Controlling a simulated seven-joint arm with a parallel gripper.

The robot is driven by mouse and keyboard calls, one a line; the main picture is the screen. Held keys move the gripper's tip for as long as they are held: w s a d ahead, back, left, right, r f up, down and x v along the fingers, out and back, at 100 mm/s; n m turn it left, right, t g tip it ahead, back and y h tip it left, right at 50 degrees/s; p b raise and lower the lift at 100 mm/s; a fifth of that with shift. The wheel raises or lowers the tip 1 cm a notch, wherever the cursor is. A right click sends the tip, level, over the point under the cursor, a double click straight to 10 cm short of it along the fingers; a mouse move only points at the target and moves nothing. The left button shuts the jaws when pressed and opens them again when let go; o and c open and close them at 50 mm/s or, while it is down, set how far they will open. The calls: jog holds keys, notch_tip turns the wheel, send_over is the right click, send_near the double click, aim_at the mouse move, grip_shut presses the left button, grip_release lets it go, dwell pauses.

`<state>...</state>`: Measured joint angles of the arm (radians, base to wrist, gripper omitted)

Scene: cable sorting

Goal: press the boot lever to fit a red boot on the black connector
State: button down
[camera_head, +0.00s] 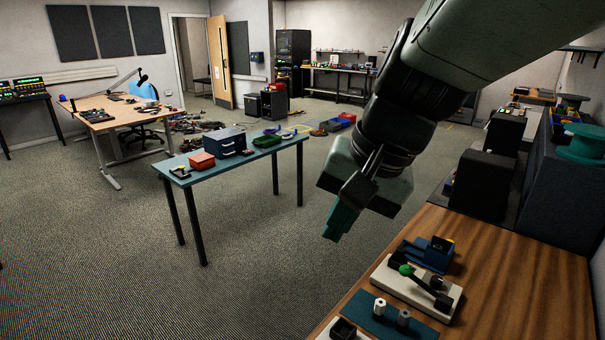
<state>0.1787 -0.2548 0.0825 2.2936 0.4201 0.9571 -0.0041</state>
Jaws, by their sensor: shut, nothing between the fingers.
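My gripper (340,222) hangs in the air with its teal fingers together and empty. It is left of the wooden bench and, in the picture, above and left of the lever. A black lever with a green knob (405,270), likely the boot lever, sits on a cream base plate (395,289) on the bench. My gripper is apart from it. A blue fixture (426,255) with black and yellow parts stands just behind the base plate. I cannot make out a red boot, and I cannot tell which small black part is the black connector.
The wooden bench (520,290) has free room on its right. A teal mat (381,318) at its front holds a white (380,307) and a grey cylinder (403,318). A small black box (343,329) is beside it. Dark bins (484,185) stand behind. A separate teal table (240,158) is farther left.

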jog(key=w+d+f+m+t+y, duration=0.1)
jog(key=w+d+f+m+y, duration=0.1)
jog(key=w+d+f+m, duration=0.35)
jog(key=w+d+f+m+t+y, duration=0.2)
jog(key=w+d+f+m, duration=0.15)
jog(key=w+d, duration=0.4)
jog(key=w+d+f+m+t, duration=0.2)
jog(key=d+f+m, duration=0.2)
jog(key=d+f, duration=0.2)
jog(key=w+d+f+m+t+h, duration=0.1)
jog(key=w+d+f+m+t, duration=0.2)
jog(key=d, duration=0.6)
notch_tip(320, 180, down, 3)
jog(key=m, duration=0.2)
jog(key=shift+w+d+r+m+t, duration=0.15)
jog(key=shift+w+d+m+t, duration=0.15)
jog(key=shift+w, duration=0.05)
send_over(414, 277)
jog(key=shift+s+f, duration=0.15)
jog(key=shift+f, duration=4.05)
jog(key=shift+f, duration=0.1)
jog(key=shift+f, duration=0.3)
